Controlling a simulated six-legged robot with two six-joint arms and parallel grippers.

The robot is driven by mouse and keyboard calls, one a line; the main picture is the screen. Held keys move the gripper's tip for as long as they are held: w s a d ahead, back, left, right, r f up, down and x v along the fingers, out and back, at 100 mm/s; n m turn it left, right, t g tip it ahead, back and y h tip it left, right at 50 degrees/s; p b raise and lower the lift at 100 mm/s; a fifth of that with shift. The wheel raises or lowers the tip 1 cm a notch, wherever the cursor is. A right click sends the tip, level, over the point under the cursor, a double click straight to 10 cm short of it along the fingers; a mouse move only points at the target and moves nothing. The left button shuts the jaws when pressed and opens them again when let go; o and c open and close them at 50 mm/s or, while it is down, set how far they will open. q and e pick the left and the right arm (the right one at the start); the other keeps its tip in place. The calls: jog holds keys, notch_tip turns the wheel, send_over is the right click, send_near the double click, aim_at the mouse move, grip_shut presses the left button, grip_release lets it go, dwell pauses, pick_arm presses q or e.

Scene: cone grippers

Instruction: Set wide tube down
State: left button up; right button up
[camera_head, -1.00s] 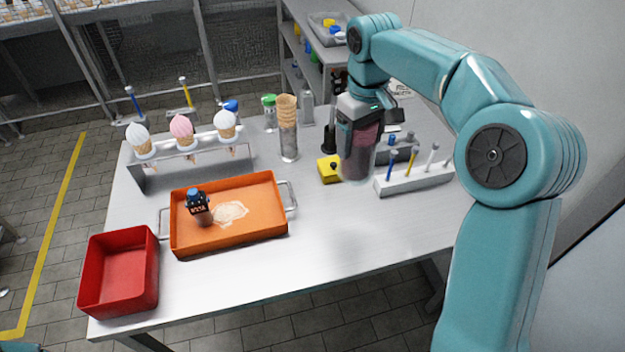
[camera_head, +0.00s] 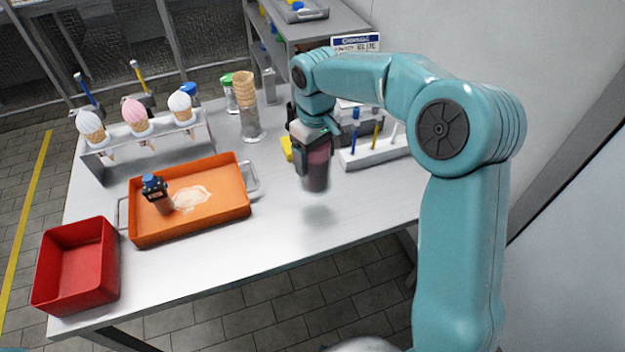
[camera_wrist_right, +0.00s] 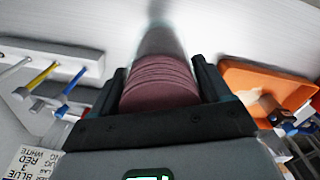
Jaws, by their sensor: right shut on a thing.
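The wide tube (camera_head: 317,176) is clear and filled with a stack of dark pinkish discs. My right gripper (camera_head: 315,158) is shut around its upper part and holds it roughly upright over the steel table (camera_head: 300,240). A soft shadow lies on the table below it, apart from the tube's bottom, so it looks held a little above the surface. In the right wrist view the discs (camera_wrist_right: 160,82) show between the two dark fingers, and the clear tube (camera_wrist_right: 160,40) extends toward the table. My left gripper is not in view.
A white rack (camera_head: 375,150) with coloured sticks stands right of the tube. A yellow block (camera_head: 286,147) and a tube of stacked cones (camera_head: 248,110) stand behind. An orange tray (camera_head: 222,206) and red bin (camera_head: 75,268) lie left. Table before the tube is clear.

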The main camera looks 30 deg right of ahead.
aim_at(315, 183)
notch_tip(315, 183, down, 9)
jog(key=shift+f, duration=0.1)
dwell(0.3)
jog(key=shift+s, duration=0.1)
jog(key=shift+f, duration=0.2)
jog(key=o, duration=1.3)
notch_tip(315, 183, up, 13)
jog(key=shift+f, duration=0.2)
